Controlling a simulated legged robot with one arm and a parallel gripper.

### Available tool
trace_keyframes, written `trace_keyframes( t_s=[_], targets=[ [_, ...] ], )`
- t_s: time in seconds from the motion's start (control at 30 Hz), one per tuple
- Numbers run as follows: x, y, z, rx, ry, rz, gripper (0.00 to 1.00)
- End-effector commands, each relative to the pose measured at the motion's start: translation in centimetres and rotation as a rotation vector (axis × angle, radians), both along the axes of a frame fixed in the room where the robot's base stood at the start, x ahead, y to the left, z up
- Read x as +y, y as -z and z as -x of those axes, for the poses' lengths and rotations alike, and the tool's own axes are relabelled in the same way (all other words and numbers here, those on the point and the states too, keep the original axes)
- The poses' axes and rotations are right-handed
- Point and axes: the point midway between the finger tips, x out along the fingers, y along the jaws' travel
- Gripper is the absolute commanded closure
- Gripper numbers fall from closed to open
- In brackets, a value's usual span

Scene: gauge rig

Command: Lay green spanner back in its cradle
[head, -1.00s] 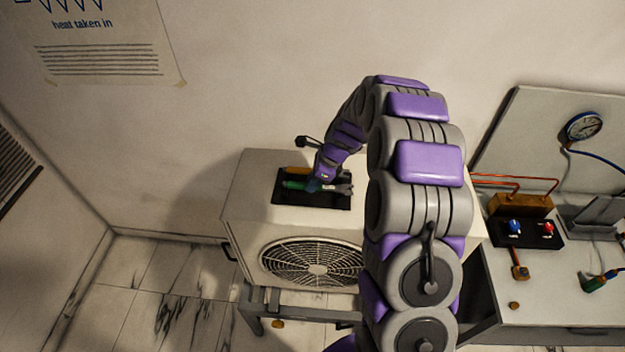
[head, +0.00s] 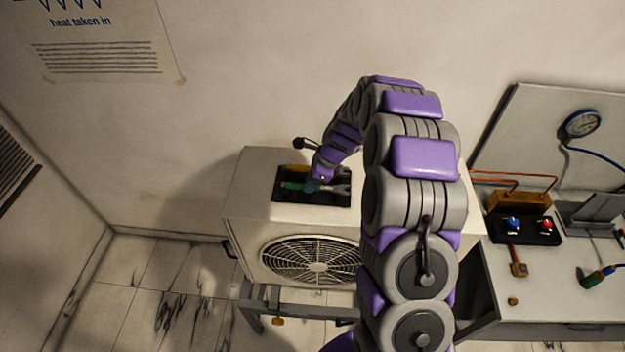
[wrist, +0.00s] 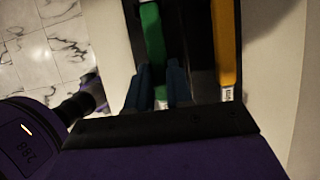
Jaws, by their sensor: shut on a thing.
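The green spanner (head: 293,186) has a green handle and a grey open jaw end. It lies level at the black cradle (head: 300,199) on top of the white fan unit. My gripper (head: 312,186) is over the middle of the spanner, shut on it. In the wrist view the green handle (wrist: 152,35) runs away between the blue fingers of my gripper (wrist: 158,85), with dark cradle surface (wrist: 177,30) beside it. I cannot tell whether the spanner touches the cradle floor; the fingers hide its middle.
An orange-yellow tool (head: 297,168) lies in the cradle behind the green one, also seen in the wrist view (wrist: 226,45). The white fan unit (head: 240,215) stands against the wall. A bench (head: 550,290) with valves and a gauge (head: 581,125) is at the right.

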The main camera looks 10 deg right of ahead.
Motion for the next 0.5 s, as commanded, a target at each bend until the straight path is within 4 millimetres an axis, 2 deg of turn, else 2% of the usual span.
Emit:
trace_keyframes(
  t_s=[0.3,0.33,0.5],
  targets=[
    [-0.16,0.08,-0.04,-0.001,0.000,-0.001,1.00],
    [-0.17,0.09,-0.05,-0.001,0.000,-0.001,0.79],
    [-0.36,0.09,-0.06,-0.002,0.000,-0.003,0.62]
  ],
)
